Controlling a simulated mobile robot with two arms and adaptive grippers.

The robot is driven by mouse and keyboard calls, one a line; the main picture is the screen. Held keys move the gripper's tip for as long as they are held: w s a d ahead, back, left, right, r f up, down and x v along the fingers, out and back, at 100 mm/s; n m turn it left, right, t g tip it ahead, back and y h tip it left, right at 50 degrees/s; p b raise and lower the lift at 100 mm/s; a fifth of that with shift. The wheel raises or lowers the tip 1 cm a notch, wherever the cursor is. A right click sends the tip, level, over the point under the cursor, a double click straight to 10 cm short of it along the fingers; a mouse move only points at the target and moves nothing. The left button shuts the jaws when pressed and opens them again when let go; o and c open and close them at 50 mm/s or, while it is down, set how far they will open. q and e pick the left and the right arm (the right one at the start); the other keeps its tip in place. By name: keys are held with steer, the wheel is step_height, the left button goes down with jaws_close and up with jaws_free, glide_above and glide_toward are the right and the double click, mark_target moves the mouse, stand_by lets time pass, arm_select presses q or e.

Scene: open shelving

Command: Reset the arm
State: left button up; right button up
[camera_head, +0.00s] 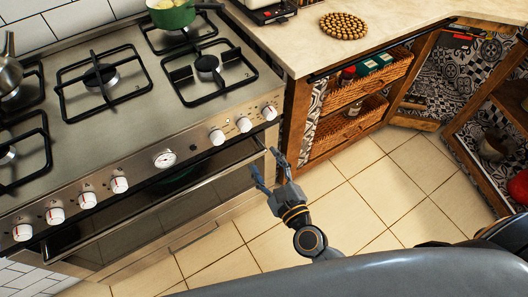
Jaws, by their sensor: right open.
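My right gripper (266,169) is in the lower middle of the head view, in front of the oven door. Its two grey fingers are spread apart with nothing between them. It appears close to the right end of the oven handle (180,193), but I cannot tell whether it touches it. My right arm (312,241) runs from the gripper down behind my own grey body at the bottom edge. My left gripper is not in the picture.
A steel stove (130,115) with several burners and knobs fills the left. A green pot (172,14) stands at its back. The counter (390,22) holds a round beaded trivet (344,25). Open shelving with wicker baskets (345,132) is at right. Tiled floor (370,205) is clear.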

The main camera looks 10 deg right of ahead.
steer(key=s+d+f+n+g+p, duration=0.15)
steer(key=s+f+n+g, duration=0.3)
steer(key=f+n, duration=0.65)
steer(key=s+d+f+n+g, duration=0.25)
steer(key=s+f+n, duration=0.25)
steer(key=f, duration=1.2)
steer(key=s+d+f+n+g+h, duration=0.1)
steer(key=s+d+f+n+g, duration=0.2)
steer(key=s, duration=0.5)
steer(key=s+d+f+n+g+h+p, duration=0.1)
steer(key=s+d+f+n+g, duration=0.2)
steer(key=s+f+n, duration=0.2)
steer(key=s+d+f+n+g+h, duration=0.1)
steer(key=s+d+f+n+g, duration=0.2)
steer(key=s, duration=1)
step_height(320, 180, down, 4)
steer(key=shift+f+n+h+p, duration=0.15)
steer(key=shift+n+h+p, duration=0.2)
steer(key=shift+n, duration=0.65)
steer(key=shift+s+d, duration=0.1)
